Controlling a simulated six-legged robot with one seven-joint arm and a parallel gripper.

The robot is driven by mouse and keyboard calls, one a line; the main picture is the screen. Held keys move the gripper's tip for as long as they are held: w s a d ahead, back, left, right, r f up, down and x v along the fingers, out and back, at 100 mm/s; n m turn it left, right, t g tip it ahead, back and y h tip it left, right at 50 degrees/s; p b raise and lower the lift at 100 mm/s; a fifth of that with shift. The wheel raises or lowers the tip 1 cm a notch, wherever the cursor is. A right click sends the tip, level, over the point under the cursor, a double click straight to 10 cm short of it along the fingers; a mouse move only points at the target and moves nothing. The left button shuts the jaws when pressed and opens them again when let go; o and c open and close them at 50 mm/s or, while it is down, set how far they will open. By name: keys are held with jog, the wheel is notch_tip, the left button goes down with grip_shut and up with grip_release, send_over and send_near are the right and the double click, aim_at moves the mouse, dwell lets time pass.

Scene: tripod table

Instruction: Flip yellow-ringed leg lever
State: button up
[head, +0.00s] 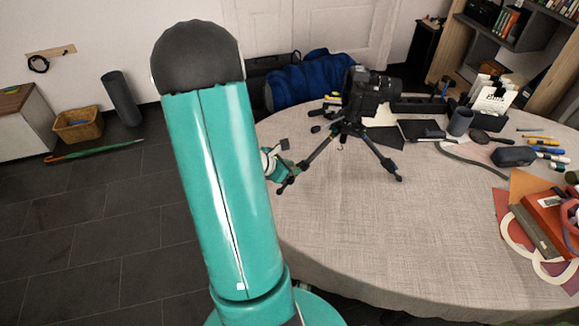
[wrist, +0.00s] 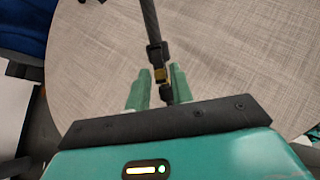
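A black tripod (head: 345,132) carrying a black camera (head: 371,90) stands on the round table. In the wrist view, one dark tripod leg (wrist: 149,18) runs down from the top edge. A yellow ring (wrist: 160,75) is on this leg, just below a black clamp piece (wrist: 156,53) that looks like the lever; its exact position is unclear. My gripper (wrist: 159,74) has its two green fingers apart, one on each side of the leg at the ring. The right finger is close to the leg; contact cannot be told. My arm partly hides the gripper (head: 287,163) in the head view.
The round table (head: 390,240) has a pale cloth, bare at the front. A mug (head: 460,121), a pencil case (head: 513,156), pens and an orange-red box (head: 545,222) lie to the right.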

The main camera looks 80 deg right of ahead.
jog(key=c, duration=0.4)
jog(key=shift+r, duration=0.35)
jog(key=shift+s+d+r, duration=0.15)
jog(key=shift+s+r, duration=0.05)
jog(key=shift+r, duration=0.45)
dwell(0.8)
jog(key=shift+s+d+r, duration=0.45)
jog(key=shift+d+r, duration=0.05)
jog(key=shift+r, duration=0.1)
grip_shut()
dwell(0.9)
jog(key=shift+o, duration=0.9)
grip_release()
